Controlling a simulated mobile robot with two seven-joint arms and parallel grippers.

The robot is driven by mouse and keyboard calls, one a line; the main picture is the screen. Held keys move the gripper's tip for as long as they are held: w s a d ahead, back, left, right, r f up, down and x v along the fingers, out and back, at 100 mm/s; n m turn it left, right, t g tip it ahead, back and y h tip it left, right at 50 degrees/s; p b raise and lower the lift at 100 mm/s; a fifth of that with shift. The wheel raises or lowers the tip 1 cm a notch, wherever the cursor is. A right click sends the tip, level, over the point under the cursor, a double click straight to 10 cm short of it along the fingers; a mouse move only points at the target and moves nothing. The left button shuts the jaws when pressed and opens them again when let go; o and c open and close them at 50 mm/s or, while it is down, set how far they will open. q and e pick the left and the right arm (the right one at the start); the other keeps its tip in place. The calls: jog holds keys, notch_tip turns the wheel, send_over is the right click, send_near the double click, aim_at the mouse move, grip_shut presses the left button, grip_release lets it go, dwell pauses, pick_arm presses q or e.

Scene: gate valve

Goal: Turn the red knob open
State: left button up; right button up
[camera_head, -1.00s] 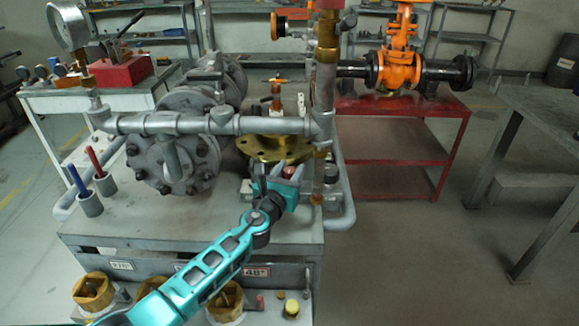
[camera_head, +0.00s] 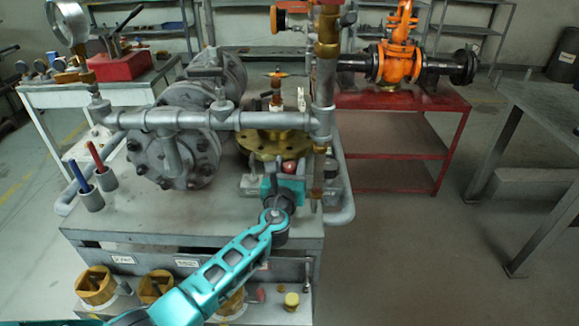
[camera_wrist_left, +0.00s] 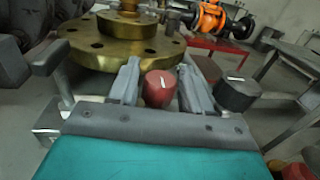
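The red knob (camera_head: 290,167) is at the front of the bench fittings, below the brass flange. In the left wrist view the red knob (camera_wrist_left: 159,88), with a white mark on its top, stands between the two grey fingers. In the left wrist view my left gripper (camera_wrist_left: 161,86) is open, one finger on each side of the knob, with narrow gaps showing. My right gripper is in neither view.
A dark knob (camera_wrist_left: 237,93) stands right of the right finger. The brass flange (camera_wrist_left: 120,45) is behind the red knob. A vertical pipe (camera_head: 322,100) rises close to the gripper's right. Red and blue handles (camera_head: 95,157) stand at the bench's left.

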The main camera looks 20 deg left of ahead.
pick_arm(q)
jog(key=shift+o, duration=0.7)
jog(key=shift+s, duration=0.2)
jog(key=s, duration=0.3)
jog(key=s+d+p, duration=0.1)
jog(key=s, duration=0.3)
jog(key=s+p, duration=0.1)
jog(key=s, duration=0.3)
jog(key=shift+s+d, duration=0.2)
jog(key=shift+d, duration=0.15)
jog(key=shift+s, duration=0.5)
